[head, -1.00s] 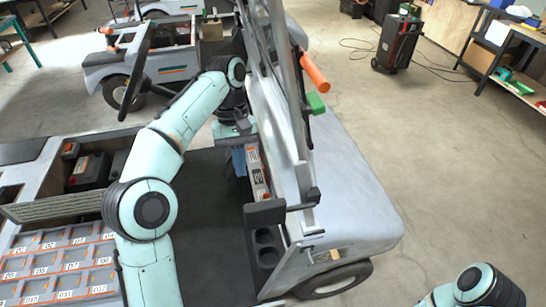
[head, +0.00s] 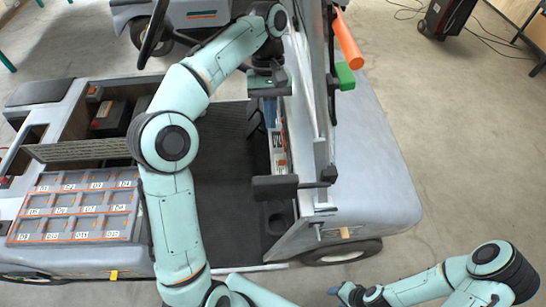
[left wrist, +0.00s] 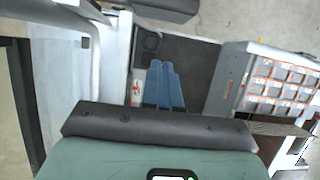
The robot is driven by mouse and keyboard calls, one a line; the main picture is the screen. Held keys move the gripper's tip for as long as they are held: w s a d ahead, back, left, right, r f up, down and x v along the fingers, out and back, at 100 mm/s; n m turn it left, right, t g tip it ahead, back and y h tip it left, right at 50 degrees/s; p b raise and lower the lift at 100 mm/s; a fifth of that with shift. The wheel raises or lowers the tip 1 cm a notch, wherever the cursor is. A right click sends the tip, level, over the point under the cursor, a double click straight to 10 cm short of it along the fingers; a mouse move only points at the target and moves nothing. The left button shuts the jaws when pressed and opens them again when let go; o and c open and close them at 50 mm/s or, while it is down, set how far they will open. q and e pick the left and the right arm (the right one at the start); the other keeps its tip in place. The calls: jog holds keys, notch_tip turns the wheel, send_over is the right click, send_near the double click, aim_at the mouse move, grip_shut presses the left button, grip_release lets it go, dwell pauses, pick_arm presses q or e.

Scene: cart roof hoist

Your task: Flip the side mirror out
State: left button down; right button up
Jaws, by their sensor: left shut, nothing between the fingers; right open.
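The side mirror (head: 275,187) is a dark block on a short bar that joins the windshield post (head: 322,165). It lies to the left of the post, over the cart's floor side. A dark block at the top of the left wrist view (left wrist: 165,8) looks like the same mirror. My left gripper (head: 270,115) is shut and empty, beyond the mirror and apart from it. Its blue fingers (left wrist: 163,88) show close together in the left wrist view. My right gripper (head: 340,292) is open at the bottom edge, outside the cart and away from the mirror; its fingertips show only small.
An orange handle (head: 348,40) and a green block (head: 345,76) stick out from the windshield frame. The steering wheel (head: 153,33) stands at the upper left. A labelled compartment tray (head: 75,211) is at the left. The floor (head: 470,150) to the right is clear.

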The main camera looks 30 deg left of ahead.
pick_arm(q)
jog(key=s+d+f+b, duration=0.3)
jog(key=s+f+b, duration=0.1)
jog(key=s+f, duration=0.2)
jog(key=shift+d+f, duration=0.35)
jog(key=shift+f, duration=0.35)
pick_arm(e)
jog(key=s+f, duration=0.5)
jog(key=shift+s+f+g, duration=0.3)
jog(key=shift+s+f, duration=0.05)
pick_arm(q)
jog(key=shift+s, duration=0.15)
jog(key=shift+s+d+n, duration=0.25)
jog(key=shift+s+n, duration=0.25)
pick_arm(e)
jog(key=shift+a, duration=0.1)
